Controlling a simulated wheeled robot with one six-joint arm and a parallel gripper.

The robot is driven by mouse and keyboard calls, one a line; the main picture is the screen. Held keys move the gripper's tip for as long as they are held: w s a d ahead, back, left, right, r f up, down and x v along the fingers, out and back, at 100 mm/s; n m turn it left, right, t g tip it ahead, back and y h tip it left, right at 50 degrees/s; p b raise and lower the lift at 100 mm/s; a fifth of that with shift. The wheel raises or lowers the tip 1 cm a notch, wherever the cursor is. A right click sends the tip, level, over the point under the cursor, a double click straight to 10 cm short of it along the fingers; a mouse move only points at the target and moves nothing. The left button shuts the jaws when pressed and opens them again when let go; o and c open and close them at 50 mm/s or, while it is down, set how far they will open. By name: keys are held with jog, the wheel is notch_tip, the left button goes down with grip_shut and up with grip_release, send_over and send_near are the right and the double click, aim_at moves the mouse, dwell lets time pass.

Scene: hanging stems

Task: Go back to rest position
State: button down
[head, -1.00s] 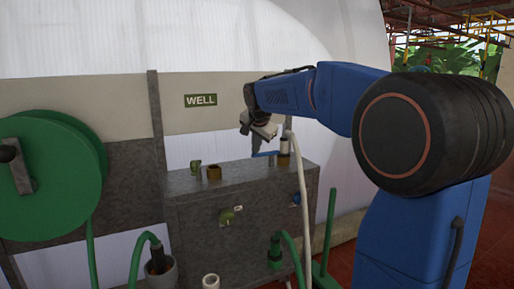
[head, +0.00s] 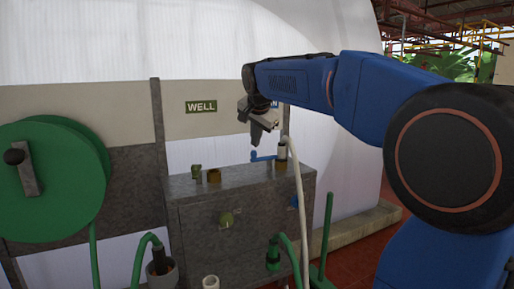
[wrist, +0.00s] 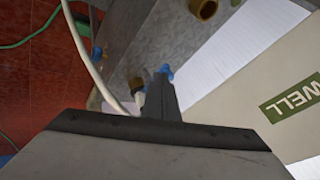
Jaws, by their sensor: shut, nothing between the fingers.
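My gripper (head: 257,139) hangs from my blue arm (head: 310,82) above the right part of the grey cabinet (head: 245,205). It is shut and empty, with its fingers pointing down. In the wrist view its fingers (wrist: 162,98) show close together, partly covering a blue handle (wrist: 166,71). That blue handle (head: 262,157) and a white hose end (head: 282,150) sit on the cabinet top below my gripper, apart from it.
A brass fitting (head: 214,175) and a small green fitting (head: 196,171) stand on the cabinet top. A WELL sign (head: 201,107) is on the wall panel. A green hose reel (head: 50,180) stands at left. A white hose (head: 299,200) hangs down the cabinet's right front.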

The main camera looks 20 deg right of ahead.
jog(key=shift+s+a+r, duration=0.25)
jog(key=shift+s+r, duration=0.1)
jog(key=shift+r, duration=0.1)
jog(key=s+a+f+n, duration=0.2)
jog(key=s+f+n, duration=0.2)
jog(key=s+f, duration=0.5)
jog(key=s+a+f+n+g+y, duration=0.1)
jog(key=s+f+n, duration=0.3)
jog(key=s+f, duration=0.6)
jog(key=s+a+f+n+g+y, duration=0.1)
jog(key=s+f+n, duration=0.3)
jog(key=s+f, duration=0.5)
jog(key=s+a, duration=0.1)
jog(key=s, duration=0.9)
jog(key=shift+s+a+f+n, duration=0.3)
jog(key=shift+f, duration=0.1)
